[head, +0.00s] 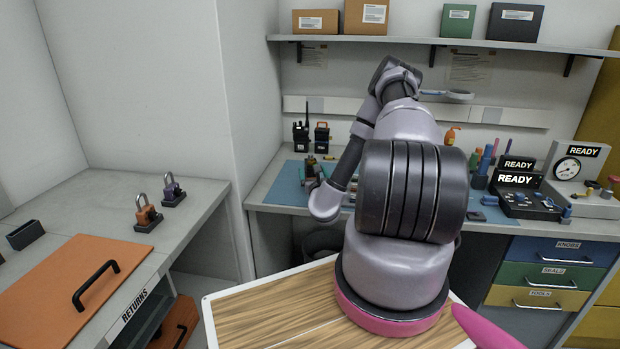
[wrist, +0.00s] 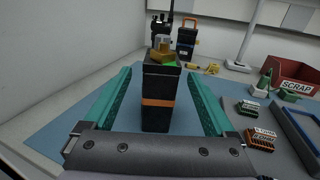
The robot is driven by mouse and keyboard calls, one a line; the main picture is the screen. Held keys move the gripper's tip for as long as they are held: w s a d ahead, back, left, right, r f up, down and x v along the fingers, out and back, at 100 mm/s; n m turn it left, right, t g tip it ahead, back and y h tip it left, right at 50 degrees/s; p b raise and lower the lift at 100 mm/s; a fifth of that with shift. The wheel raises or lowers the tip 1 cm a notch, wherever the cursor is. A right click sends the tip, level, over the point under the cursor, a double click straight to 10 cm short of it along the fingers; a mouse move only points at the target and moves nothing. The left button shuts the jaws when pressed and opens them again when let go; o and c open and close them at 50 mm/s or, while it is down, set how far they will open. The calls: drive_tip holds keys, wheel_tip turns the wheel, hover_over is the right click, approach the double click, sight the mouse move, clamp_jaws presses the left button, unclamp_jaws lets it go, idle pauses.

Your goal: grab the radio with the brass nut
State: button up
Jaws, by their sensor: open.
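A black radio (wrist: 158,88) with an orange band stands upright on the blue mat in the wrist view. A brass-coloured nut (wrist: 161,57) shows on its top, beside a small green part. My gripper (wrist: 158,74) is open, with one teal finger on each side of this radio. I cannot tell whether either finger touches it. In the head view my gripper (head: 311,172) is low over the mat, largely hidden by my arm.
Behind stand a black radio with an antenna (head: 301,135) and a black unit with an orange handle (head: 321,137). A red SCRAP bin (wrist: 292,80) and small labelled blocks (wrist: 260,138) lie to the right. The blue mat (head: 285,185) has free room at left.

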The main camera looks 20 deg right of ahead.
drive_tip(key=x, duration=0.7)
drive_tip(key=shift+w+d, duration=0.1)
drive_tip(key=shift+w, duration=0.1)
clamp_jaws()
